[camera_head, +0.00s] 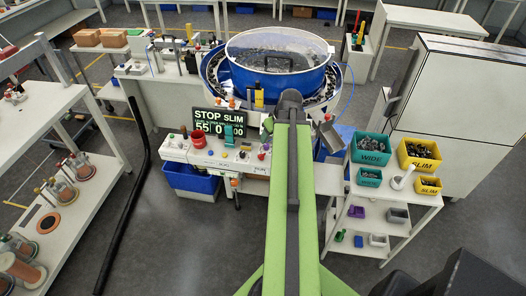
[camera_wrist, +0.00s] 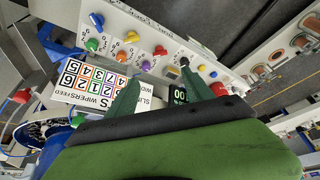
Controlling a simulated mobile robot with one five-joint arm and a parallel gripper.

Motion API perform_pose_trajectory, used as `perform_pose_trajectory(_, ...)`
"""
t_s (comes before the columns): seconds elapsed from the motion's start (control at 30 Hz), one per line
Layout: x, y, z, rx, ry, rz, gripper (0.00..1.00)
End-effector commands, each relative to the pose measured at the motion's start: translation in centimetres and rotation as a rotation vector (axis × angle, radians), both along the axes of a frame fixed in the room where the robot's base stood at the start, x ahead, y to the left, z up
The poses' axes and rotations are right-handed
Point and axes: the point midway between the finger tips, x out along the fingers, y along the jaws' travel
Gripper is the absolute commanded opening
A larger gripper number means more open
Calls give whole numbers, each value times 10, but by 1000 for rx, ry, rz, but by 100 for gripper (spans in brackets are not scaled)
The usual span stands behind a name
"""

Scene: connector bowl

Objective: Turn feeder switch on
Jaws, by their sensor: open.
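A white control panel (camera_wrist: 150,30) with several coloured knobs and small print fills the upper part of the wrist view. A small dark switch-like part (camera_wrist: 184,62) stands near its lower edge; I cannot tell whether it is the feeder switch or how it is set. My gripper (camera_wrist: 160,76) points at the panel with its two green fingers apart and nothing between them. I cannot tell whether it touches the panel. In the head view the panel (camera_head: 215,152) lies in front of the blue bowl feeder (camera_head: 272,85), partly behind my arm.
A black display (camera_head: 219,121) reads "STOP SLIM" above the panel. A cart (camera_head: 385,195) with teal and yellow bins stands at the right. A white shelf (camera_head: 75,185) stands at the left. Grey floor is free between shelf and panel, apart from a black bar (camera_head: 125,200).

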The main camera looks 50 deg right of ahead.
Motion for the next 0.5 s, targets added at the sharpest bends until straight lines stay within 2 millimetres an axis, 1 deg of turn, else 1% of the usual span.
perform_pose_trajectory(0.17,5,-1,-17,0,1,0,60)
perform_pose_trajectory(0.27,11,-3,-33,2,1,-1,60)
perform_pose_trajectory(0.5,30,-8,-83,1,1,0,60)
